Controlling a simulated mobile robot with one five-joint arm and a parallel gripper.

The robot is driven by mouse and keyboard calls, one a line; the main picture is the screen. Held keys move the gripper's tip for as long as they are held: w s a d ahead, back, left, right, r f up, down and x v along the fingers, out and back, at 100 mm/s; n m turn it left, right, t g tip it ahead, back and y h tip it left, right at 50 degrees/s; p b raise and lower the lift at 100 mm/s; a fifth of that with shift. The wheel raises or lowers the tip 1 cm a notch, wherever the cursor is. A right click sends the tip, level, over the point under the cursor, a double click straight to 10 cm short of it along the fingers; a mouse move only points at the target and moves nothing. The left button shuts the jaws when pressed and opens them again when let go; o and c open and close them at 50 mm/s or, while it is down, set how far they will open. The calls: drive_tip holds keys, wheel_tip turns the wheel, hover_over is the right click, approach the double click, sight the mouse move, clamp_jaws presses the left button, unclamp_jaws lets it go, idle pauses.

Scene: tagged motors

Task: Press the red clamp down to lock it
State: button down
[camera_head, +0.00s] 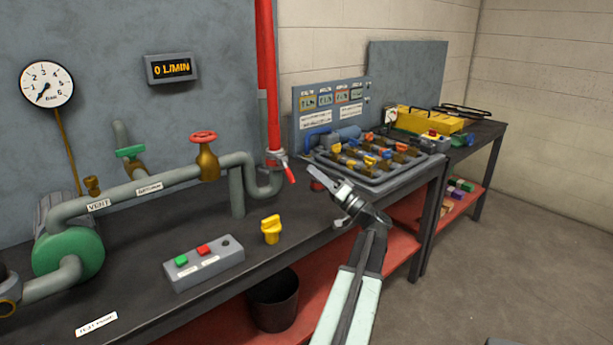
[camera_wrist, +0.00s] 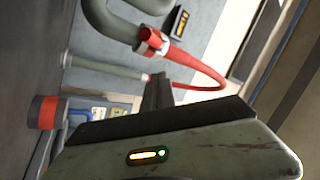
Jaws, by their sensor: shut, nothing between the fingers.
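The red clamp (camera_head: 290,174) is a small red lever at the metal coupling (camera_head: 277,157), where the red hose (camera_head: 267,80) meets the grey pipe end. In the head view the lever slants down and to the right, away from the coupling. My gripper (camera_head: 344,190) is to the right of the clamp, apart from it, with its fingers together and empty. In the wrist view my shut fingers (camera_wrist: 158,92) point up the picture, with the red hose and its coupling (camera_wrist: 152,43) beyond them. The lever's exact angle is hard to tell there.
A yellow knob (camera_head: 271,229) and a button box (camera_head: 204,262) sit in front. A tray of motors (camera_head: 380,158) is behind my gripper.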

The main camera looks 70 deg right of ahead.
drive_tip(key=s+f+b, duration=0.2)
drive_tip(key=s+f, duration=0.1)
drive_tip(key=s+a+f+b, duration=0.1)
drive_tip(key=s+f+b, duration=0.2)
drive_tip(key=s, duration=0.1)
drive_tip(key=shift+s+a+f, duration=0.1)
drive_tip(key=shift+a, duration=0.1)
drive_tip(key=shift+s, duration=0.3)
drive_tip(key=shift+s, duration=0.1)
